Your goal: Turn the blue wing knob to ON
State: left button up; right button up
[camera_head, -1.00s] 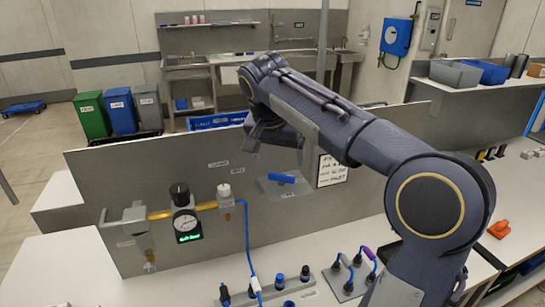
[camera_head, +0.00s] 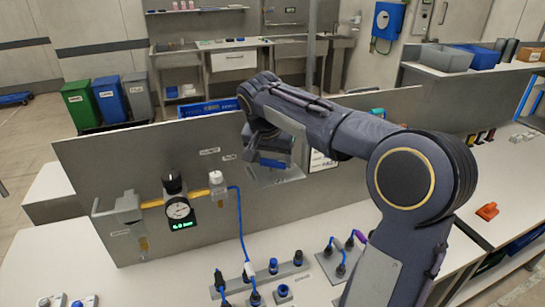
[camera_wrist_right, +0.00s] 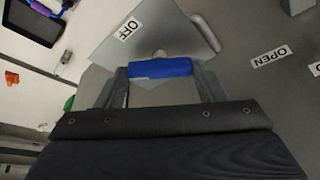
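The blue wing knob (camera_wrist_right: 160,68) shows in the right wrist view as a short bar lying across the picture, on a grey plate (camera_wrist_right: 140,32) with an OFF label (camera_wrist_right: 127,29). My right gripper (camera_wrist_right: 161,72) is open, with one finger at each end of the bar; I cannot tell whether they touch it. In the head view, my right gripper (camera_head: 268,152) is at the grey panel and partly covers the knob (camera_head: 272,163). My left gripper is not in view.
The upright grey panel (camera_head: 90,170) also carries a gauge (camera_head: 179,209) and a white-topped valve (camera_head: 216,178) with a blue hose. Plugs and cables (camera_head: 272,266) stand on the bench before it.

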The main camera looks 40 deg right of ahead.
jog(key=c, duration=0.4)
jog(key=shift+o, duration=0.2)
jog(key=shift+n, duration=0.3)
jog(key=n+t, duration=0.1)
jog(key=n, duration=0.2)
jog(key=shift+s+d+y, duration=0.1)
jog(key=shift+y, duration=0.3)
jog(key=shift+n+t+y, duration=0.4)
jog(key=shift+n+y, duration=0.3)
jog(key=shift+n, duration=1.2)
jog(key=o, duration=1)
jog(key=shift+r, duration=0.1)
